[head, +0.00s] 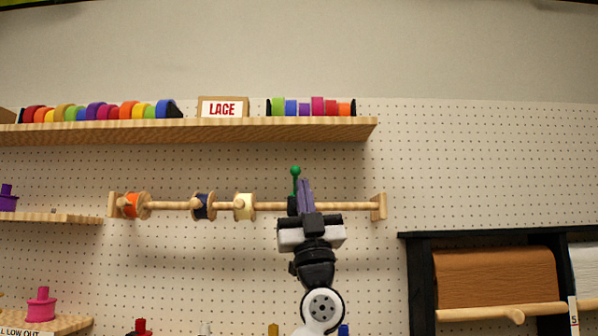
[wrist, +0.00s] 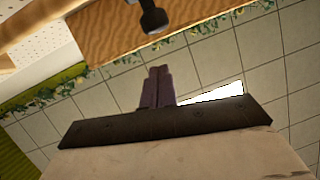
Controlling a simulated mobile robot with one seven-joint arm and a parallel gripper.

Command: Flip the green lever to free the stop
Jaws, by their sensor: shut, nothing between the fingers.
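The green lever (head: 296,172) stands upright, with a round knob on top, near the right part of a wooden rod (head: 350,206) in the head view. A black part shows at its foot. My gripper (head: 304,183) has its purple fingers pointing up, just right of the lever's stem in the picture. I cannot tell whether they touch it. In the wrist view my gripper (wrist: 159,70) is shut, with its fingers together and empty. A dark round-ended piece (wrist: 153,18) lies beyond the fingertips there; I cannot tell what it is. The stop is not clearly visible.
Orange (head: 130,206), dark blue (head: 203,207) and cream (head: 244,207) spools hang on the rod left of my gripper. A wooden shelf (head: 220,130) with ribbon rolls and a LACE sign (head: 222,109) runs above. A black rack with brown paper (head: 495,280) stands at lower right.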

